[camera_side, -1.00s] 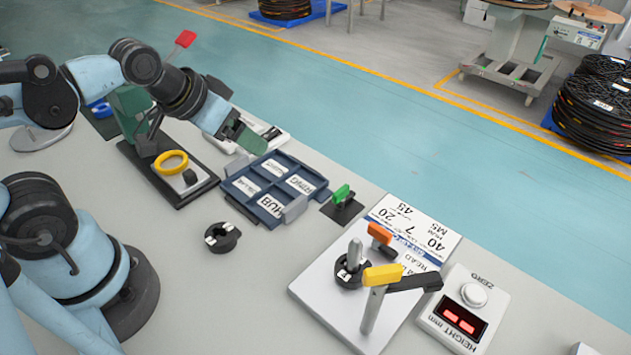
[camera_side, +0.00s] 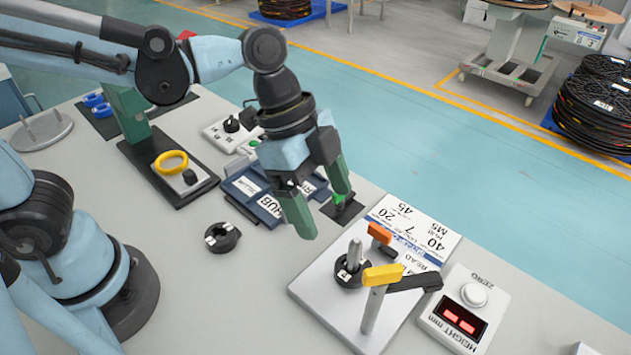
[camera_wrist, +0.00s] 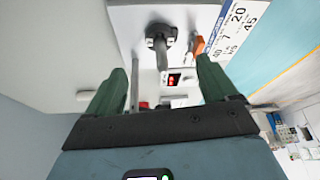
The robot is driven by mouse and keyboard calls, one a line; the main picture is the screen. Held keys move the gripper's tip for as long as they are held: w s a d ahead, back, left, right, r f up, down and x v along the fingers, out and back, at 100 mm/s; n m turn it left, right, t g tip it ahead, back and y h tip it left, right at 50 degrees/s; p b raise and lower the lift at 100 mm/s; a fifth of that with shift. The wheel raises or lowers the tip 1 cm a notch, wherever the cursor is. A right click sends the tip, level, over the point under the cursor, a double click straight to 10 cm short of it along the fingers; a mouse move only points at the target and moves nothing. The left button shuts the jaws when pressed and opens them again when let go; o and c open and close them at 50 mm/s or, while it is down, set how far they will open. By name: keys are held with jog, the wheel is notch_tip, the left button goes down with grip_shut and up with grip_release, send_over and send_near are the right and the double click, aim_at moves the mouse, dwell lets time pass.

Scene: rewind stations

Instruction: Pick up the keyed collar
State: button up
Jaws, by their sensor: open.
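A black collar (camera_side: 222,237) with white marks lies loose on the grey bench, left of the white gauge plate (camera_side: 310,293). A second black ring-shaped part (camera_side: 350,272) sits around the upright post on that plate; it also shows in the wrist view (camera_wrist: 160,34). I cannot tell from the pictures which one is the keyed one. My gripper (camera_side: 323,208) is open and empty, with green fingers pointing down above the bench beside the blue tray. In the wrist view the post and its ring lie ahead between my gripper's fingers (camera_wrist: 160,72), with space between.
An orange lever (camera_side: 380,233) and a yellow-handled lever (camera_side: 384,275) rise from the gauge plate. The height readout box (camera_side: 463,309) stands right of it. The blue tray (camera_side: 245,196) is partly behind my gripper. A yellow ring (camera_side: 171,162) is on the black stand at left.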

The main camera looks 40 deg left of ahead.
aim_at(346, 263)
jog(key=shift+x, duration=5.85)
jog(key=shift+c, duration=0.3)
jog(key=shift+s, duration=0.15)
jog(key=c, duration=1)
